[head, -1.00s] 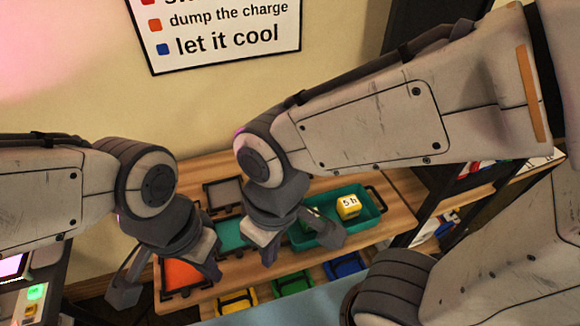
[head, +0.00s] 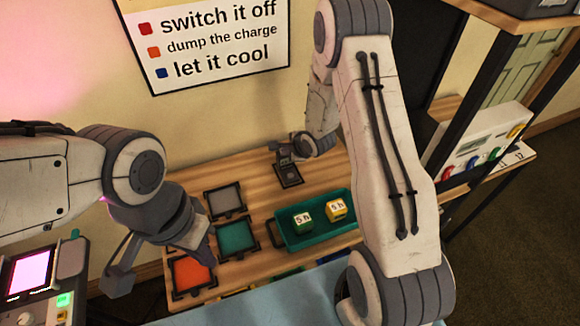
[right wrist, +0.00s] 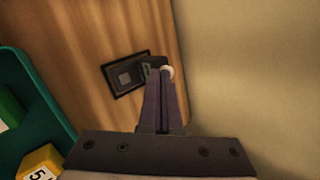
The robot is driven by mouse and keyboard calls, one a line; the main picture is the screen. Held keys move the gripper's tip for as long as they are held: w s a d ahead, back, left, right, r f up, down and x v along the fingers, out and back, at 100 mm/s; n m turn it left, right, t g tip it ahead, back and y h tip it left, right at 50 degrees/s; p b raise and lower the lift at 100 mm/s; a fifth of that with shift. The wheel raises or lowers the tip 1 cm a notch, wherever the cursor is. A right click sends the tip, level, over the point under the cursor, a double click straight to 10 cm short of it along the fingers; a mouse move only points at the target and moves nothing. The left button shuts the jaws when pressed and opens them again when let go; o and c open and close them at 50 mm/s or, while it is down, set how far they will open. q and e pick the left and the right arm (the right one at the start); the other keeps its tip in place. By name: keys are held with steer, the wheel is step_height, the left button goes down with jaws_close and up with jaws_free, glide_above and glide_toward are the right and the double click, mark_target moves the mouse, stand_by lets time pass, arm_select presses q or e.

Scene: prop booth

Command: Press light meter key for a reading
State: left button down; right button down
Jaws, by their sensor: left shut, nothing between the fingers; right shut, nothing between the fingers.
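The light meter (head: 290,175) is a small dark device lying flat on the wooden table, near the back. In the right wrist view it (right wrist: 124,77) shows a lighter grey square, and a pale round part (right wrist: 168,72) at its right end. My right gripper (head: 286,160) is shut and empty, pointing down over the meter. In the right wrist view its closed fingertips (right wrist: 160,92) overlap the meter's right end and hide part of it; I cannot tell whether they touch it. My left gripper (head: 205,252) is shut and empty above the orange square frame.
A teal tray (head: 307,242) holds a green block (head: 302,220) and a yellow block (head: 337,208). Grey (head: 224,200), teal (head: 237,238) and orange (head: 192,272) framed squares lie left of it. A wall sign (head: 205,45) hangs behind. A pink-screened device (head: 32,275) stands at left.

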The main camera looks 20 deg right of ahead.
mark_target(291, 176)
arm_select(q)
steer(key=shift+r, duration=0.6)
arm_select(e)
steer(key=d+m, duration=0.1)
steer(key=d+f+m, duration=0.1)
steer(key=f+m+t, duration=0.1)
steer(key=shift+w+d+m, duration=0.3)
steer(key=shift+d, duration=0.1)
arm_select(q)
steer(key=shift+f, duration=0.15)
